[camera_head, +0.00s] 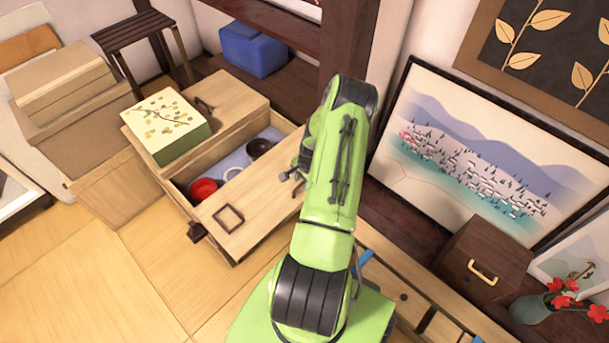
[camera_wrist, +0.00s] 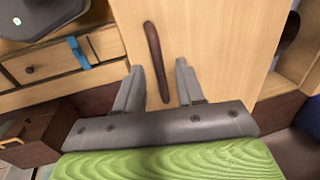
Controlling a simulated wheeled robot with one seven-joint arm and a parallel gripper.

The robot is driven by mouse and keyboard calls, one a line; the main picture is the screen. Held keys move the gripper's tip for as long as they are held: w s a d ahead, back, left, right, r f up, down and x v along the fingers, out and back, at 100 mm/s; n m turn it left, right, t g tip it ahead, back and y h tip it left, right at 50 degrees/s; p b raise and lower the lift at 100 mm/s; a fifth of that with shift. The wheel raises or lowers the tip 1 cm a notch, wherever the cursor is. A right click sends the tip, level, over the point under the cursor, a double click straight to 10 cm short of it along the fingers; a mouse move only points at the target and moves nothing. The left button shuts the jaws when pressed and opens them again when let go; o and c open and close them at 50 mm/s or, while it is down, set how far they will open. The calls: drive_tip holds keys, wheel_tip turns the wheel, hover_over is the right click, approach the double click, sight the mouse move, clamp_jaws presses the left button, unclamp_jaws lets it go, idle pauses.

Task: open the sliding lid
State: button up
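A pale wooden chest (camera_head: 138,128) stands on the floor, with a gap in its top between two panels. The near panel (camera_head: 255,205), which looks like the sliding lid, has a dark square pull (camera_head: 228,218). The far panel (camera_head: 232,96) has a dark pull, partly hidden by a patterned green box resting on it. My gripper (camera_head: 293,178) is over the right end of the near panel, partly hidden by my arm. In the wrist view my gripper (camera_wrist: 162,84) is open, its fingers on either side of a dark bar handle (camera_wrist: 156,60) on a wooden panel, with clearance. I cannot tell whether they touch the panel.
Inside the gap are a red bowl (camera_head: 203,189), a white ring-shaped item (camera_head: 232,173) and a dark bowl (camera_head: 260,147). The patterned green box (camera_head: 167,126) stands on the chest. A low drawer cabinet (camera_head: 420,310) is at right. Floor is clear at front left.

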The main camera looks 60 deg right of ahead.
drive_tip(key=s+r+p, duration=0.3)
drive_tip(key=r+p, duration=0.1)
drive_tip(key=r, duration=1.1)
drive_tip(key=shift+a, duration=0.35)
drive_tip(key=shift+r, duration=0.1)
drive_tip(key=w+a+r+n+h+p, duration=0.1)
drive_tip(key=w+a+r+n, duration=0.3)
drive_tip(key=a+r, duration=0.5)
drive_tip(key=w+a+r+n+p, duration=0.1)
drive_tip(key=w+a+r+n, duration=0.4)
drive_tip(key=r, duration=0.7)
drive_tip(key=s+a+r+n+t+p, duration=0.1)
drive_tip(key=s+a+r+n, duration=0.2)
drive_tip(key=a, duration=0.4)
drive_tip(key=s+a+r+n+t+y+p, duration=0.1)
drive_tip(key=s+a+r+n, duration=0.3)
drive_tip(key=s+a+r, duration=0.1)
drive_tip(key=s+a+r+n+t+p, duration=0.1)
drive_tip(key=s+a+r+n, duration=0.3)
drive_tip(key=a, duration=0.5)
drive_tip(key=shift+v, duration=1.1)
